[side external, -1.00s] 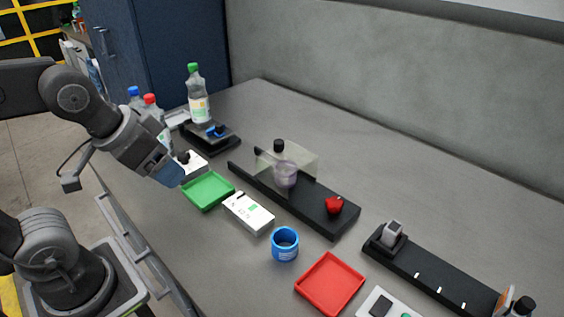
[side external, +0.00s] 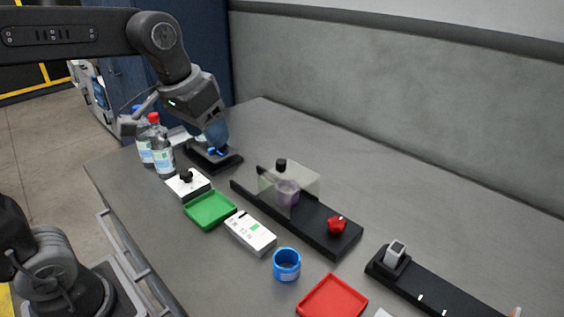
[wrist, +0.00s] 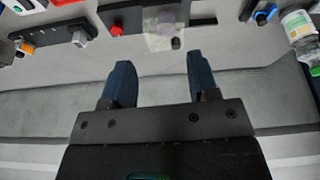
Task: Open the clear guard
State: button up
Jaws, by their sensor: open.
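The clear guard (side external: 300,180) is a see-through box with a black knob (side external: 281,164) on top. It sits shut over a light purple reel or jar (side external: 288,193) on a long black base (side external: 318,226). It also shows in the wrist view (wrist: 163,28), near the top. My gripper (side external: 218,146) is at the back left of the guard, raised above the table near a small black stand. In the wrist view my gripper's two blue fingers (wrist: 160,72) are apart with nothing between them.
A red knob (side external: 337,225) stands on the base's right end. Bottles (side external: 161,150), a green tray (side external: 210,209), a white box (side external: 250,232), a blue cup (side external: 287,265) and a red tray (side external: 332,299) line the front. A black rail (side external: 425,285) lies right. The table behind the guard is clear.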

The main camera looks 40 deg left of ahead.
jog(key=w+a+g, duration=0.1)
jog(key=w+g, duration=0.1)
jog(key=w, duration=0.9)
jog(key=n+g, duration=0.1)
jog(key=g, duration=0.1)
send_over(281, 161)
notch_tip(281, 161, down, 4)
notch_tip(281, 161, down, 14)
jog(key=shift+f, duration=0.1)
grip_shut()
